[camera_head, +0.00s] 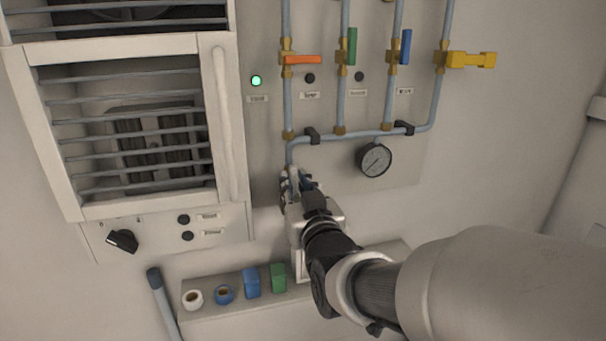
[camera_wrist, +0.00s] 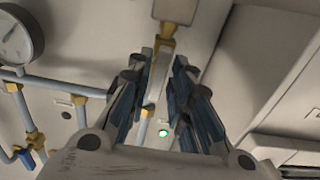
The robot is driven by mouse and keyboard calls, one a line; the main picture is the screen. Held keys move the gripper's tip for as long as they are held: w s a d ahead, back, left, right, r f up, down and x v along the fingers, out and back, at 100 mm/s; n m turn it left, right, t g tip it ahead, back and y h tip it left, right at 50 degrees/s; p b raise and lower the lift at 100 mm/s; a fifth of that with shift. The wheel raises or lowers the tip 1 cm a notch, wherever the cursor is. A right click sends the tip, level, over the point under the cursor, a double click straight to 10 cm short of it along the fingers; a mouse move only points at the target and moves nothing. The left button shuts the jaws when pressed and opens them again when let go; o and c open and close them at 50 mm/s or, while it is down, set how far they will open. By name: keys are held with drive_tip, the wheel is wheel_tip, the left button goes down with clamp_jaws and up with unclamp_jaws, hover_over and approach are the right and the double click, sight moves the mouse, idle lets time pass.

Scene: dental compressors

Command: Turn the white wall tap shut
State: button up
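The white wall tap is mostly hidden behind my gripper (camera_head: 292,182) in the head view, at the lower end of the left pipe (camera_head: 289,112). In the wrist view, a pale upright strip (camera_wrist: 158,75), which looks like the tap's handle or its pipe, runs between my fingers up to a brass fitting (camera_wrist: 166,36). A pale block (camera_wrist: 176,10) lies beyond the fitting. My gripper is also in the wrist view (camera_wrist: 162,65). Its two blue-grey fingers are apart, one on each side of the strip. I cannot tell whether either touches it.
Orange (camera_head: 304,59), green (camera_head: 352,46), blue (camera_head: 406,47) and yellow (camera_head: 472,60) tap handles sit above. A gauge (camera_head: 374,160) hangs to the right. A slatted cabinet door (camera_head: 140,125) stands left. A ledge (camera_head: 235,312) with small containers lies below. A green lamp (camera_head: 256,80) is lit.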

clamp_jaws()
drive_tip(key=shift+f+m+b, duration=0.1)
drive_tip(key=shift+m+b, duration=0.2)
drive_tip(key=shift+b, duration=0.3)
drive_tip(key=m+b, duration=0.5)
drive_tip(key=d+f+m+b, duration=0.1)
drive_tip(key=m+b, duration=0.4)
drive_tip(key=m, duration=0.1)
drive_tip(key=m+b, duration=0.4)
drive_tip(key=m, duration=0.2)
drive_tip(key=shift+w+d+f+b, duration=0.25)
drive_tip(key=shift+d+b, duration=0.05)
drive_tip(key=shift+b, duration=0.1)
drive_tip(key=shift+m, duration=0.3)
